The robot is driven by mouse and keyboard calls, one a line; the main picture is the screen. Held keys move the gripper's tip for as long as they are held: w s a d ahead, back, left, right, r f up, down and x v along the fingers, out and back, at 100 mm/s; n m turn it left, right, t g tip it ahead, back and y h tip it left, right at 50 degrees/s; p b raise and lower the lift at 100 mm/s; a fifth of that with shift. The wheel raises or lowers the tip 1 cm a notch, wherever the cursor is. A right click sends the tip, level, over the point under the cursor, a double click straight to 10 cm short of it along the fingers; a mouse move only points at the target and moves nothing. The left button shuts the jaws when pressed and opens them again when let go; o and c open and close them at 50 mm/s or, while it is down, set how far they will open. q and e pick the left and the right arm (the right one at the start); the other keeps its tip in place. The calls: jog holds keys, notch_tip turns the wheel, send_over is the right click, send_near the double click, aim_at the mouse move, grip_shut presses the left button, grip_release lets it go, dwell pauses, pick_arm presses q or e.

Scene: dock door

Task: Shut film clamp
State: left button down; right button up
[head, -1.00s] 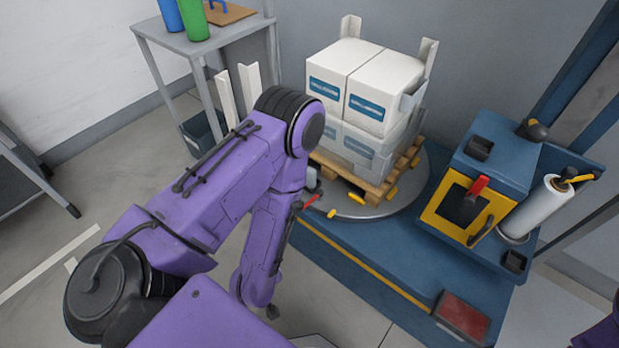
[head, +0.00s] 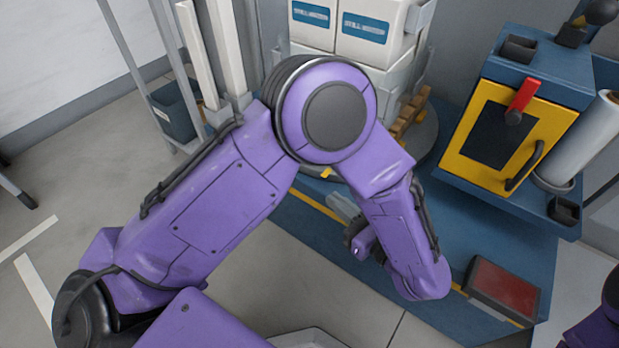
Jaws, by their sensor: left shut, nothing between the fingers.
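No film clamp can be made out for certain; my left arm covers much of the turntable (head: 424,140), where a small yellow piece (head: 327,173) shows at the near edge. My left forearm reaches down over the blue machine base, and its wrist folds back up to the left. My left gripper (head: 342,207) is small and partly hidden beside the forearm, shut and empty, over the base near its yellow stripe. It sits just below the turntable's near edge; I cannot tell whether it touches anything. My right gripper is out of view.
White boxes (head: 374,40) stand on a wooden pallet (head: 408,118). At right are a yellow-framed panel (head: 470,150) with a red lever (head: 522,94) and a white film roll (head: 583,140). A red pad (head: 503,288) lies at the base's front.

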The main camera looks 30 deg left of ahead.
pick_arm(q)
jog(key=r+b+x, duration=0.1)
jog(key=b+x, duration=0.3)
jog(key=x, duration=0.9)
jog(key=shift+a+f, duration=0.3)
jog(key=shift+f, duration=0.25)
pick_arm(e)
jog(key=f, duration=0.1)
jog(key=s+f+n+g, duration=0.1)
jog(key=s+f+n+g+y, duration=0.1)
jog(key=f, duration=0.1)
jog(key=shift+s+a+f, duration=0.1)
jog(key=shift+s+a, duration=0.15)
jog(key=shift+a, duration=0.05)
pick_arm(q)
jog(key=shift+w, duration=0.15)
